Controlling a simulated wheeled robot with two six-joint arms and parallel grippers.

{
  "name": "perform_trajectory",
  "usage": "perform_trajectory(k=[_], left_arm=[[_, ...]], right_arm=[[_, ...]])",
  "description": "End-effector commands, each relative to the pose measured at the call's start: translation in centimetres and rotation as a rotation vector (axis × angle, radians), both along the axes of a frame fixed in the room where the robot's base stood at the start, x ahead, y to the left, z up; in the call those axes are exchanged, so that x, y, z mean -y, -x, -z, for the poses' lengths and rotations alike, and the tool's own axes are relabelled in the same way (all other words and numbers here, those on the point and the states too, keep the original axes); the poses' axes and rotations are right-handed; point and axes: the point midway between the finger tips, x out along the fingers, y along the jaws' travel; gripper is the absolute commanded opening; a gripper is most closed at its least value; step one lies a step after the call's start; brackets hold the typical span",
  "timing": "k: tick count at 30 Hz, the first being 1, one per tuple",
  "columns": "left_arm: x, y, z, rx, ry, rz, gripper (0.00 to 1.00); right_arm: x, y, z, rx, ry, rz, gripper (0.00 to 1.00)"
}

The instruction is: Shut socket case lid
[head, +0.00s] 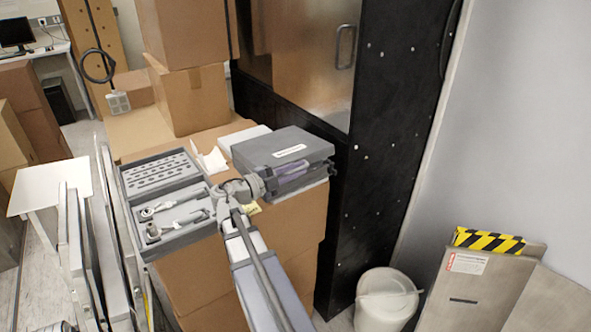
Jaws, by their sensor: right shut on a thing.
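The socket case (160,178) lies open on a cardboard box left of centre. Its far half has rows of holes, and its near half (182,242) holds a ratchet and other tools. I cannot tell for certain which half is the lid. My right gripper (217,193) is at the right side of the case, by the corner where the two halves meet, and is shut on its edge. Its wrist hides part of that edge and the fingertips are hard to make out. My left gripper is not in view.
A closed dark grey case (290,150) stands close right of my gripper. Stacked cardboard boxes (190,95) rise behind. A black cabinet (375,170) borders the right. A white bucket (385,298) stands on the floor. Metal rails (85,245) lean at the left.

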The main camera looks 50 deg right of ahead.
Motion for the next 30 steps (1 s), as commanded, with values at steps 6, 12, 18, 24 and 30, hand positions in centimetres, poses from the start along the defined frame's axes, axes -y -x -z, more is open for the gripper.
perform_trajectory(k=[6,12,18,24,30], left_arm=[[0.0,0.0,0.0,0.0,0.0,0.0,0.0],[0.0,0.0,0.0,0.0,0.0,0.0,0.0],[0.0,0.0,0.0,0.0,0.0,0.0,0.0],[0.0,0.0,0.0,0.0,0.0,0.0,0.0],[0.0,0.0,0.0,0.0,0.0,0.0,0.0]], right_arm=[[0.1,-0.1,0.0,0.0,0.001,-0.001,0.0],[0.1,-0.1,0.0,0.0,0.001,-0.001,0.27],[0.1,0.0,0.0,0.0,0.001,0.0,0.43],[0.0,0.0,0.0,0.0,0.001,0.0,0.43],[-2.2,-0.8,0.0,0.0,0.0,-0.004,0.43]])
